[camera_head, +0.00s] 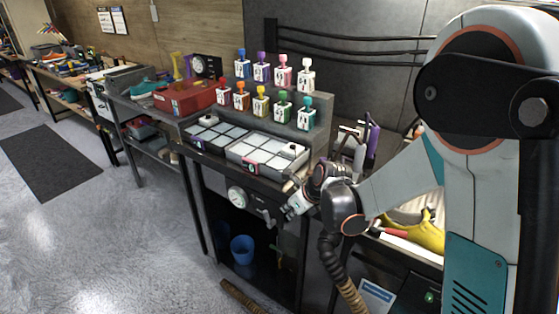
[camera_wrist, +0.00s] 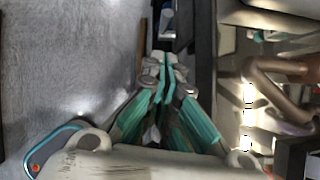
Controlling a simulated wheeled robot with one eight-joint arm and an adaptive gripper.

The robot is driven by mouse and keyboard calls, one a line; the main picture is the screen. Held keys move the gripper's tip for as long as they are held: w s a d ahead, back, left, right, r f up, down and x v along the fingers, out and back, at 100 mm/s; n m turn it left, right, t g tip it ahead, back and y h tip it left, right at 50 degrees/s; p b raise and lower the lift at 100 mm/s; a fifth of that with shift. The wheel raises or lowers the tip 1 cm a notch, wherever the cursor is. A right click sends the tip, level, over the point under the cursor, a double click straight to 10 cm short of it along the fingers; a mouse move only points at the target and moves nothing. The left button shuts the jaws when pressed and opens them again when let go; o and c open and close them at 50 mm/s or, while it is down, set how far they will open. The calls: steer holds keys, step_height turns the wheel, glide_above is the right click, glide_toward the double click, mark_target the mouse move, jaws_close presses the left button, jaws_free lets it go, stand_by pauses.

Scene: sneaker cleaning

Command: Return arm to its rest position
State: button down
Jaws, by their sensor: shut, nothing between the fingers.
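My gripper (camera_head: 287,213) is in front of the workbench's front edge, at the end of my bent arm on the right of the head view. In the wrist view its teal fingers (camera_wrist: 167,62) are together with nothing between them. Part of the gripper is hidden by my wrist in the head view.
Two trays with pale compartments (camera_head: 266,153) lie on the bench near my gripper. A yellow item (camera_head: 428,236) lies right of my forearm. A blue bin (camera_head: 242,249) stands below.

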steer(key=s+d+r+n+t+h, duration=0.1)
steer(key=s+d+r+n, duration=0.3)
steer(key=s+r+n, duration=0.25)
steer(key=s+d+r+n+h, duration=0.1)
steer(key=s+d+r+n, duration=0.2)
steer(key=s+r+n, duration=0.3)
steer(key=s+d+r+n+h, duration=0.1)
steer(key=s+d+r+n, duration=0.1)
steer(key=s+n, duration=0.5)
steer(key=s+d+r+n+t+h, duration=0.1)
steer(key=s+d+n, duration=0.3)
steer(key=s+n, duration=0.4)
steer(key=shift+s+d+r, duration=0.2)
steer(key=shift+d+r, duration=0.05)
steer(key=shift+r, duration=0.3)
